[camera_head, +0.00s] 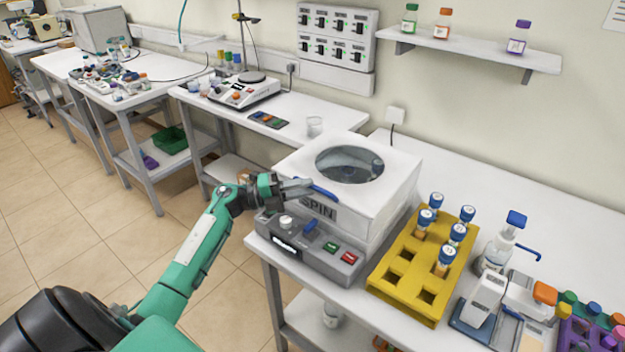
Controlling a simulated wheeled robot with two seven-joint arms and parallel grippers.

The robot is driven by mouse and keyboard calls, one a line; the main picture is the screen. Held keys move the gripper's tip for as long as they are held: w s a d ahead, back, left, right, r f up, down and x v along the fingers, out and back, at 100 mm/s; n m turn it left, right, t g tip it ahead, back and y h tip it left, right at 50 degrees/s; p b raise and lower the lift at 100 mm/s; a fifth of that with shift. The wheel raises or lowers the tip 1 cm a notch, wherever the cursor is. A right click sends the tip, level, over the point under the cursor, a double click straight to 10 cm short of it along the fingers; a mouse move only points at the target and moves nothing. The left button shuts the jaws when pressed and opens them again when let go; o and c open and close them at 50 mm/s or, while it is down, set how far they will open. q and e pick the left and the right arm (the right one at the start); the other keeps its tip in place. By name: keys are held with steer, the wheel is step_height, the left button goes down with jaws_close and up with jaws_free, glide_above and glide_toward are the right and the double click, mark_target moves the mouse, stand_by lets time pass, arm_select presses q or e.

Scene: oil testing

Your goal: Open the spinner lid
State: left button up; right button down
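The spinner (345,215) is a white box with "SPIN" on its front, standing on the bench. Its white lid (398,188) has a round dark window (349,164) and looks closed. A blue handle (324,194) sits at the lid's front edge. My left gripper (308,187) is at the front left corner of the lid, with its grey fingertips beside or touching the handle. I cannot tell whether the fingers grip it. My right gripper is not in view.
The spinner's grey control panel (305,249) with coloured buttons lies below my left gripper. A yellow rack (402,287) with several blue-capped tubes stands right of the spinner. A spray bottle (497,252) and a small white device (484,299) stand farther right.

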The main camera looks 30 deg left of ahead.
arm_select(q)
steer(key=shift+p+x, duration=0.3)
steer(key=shift+x, duration=1)
jaws_close()
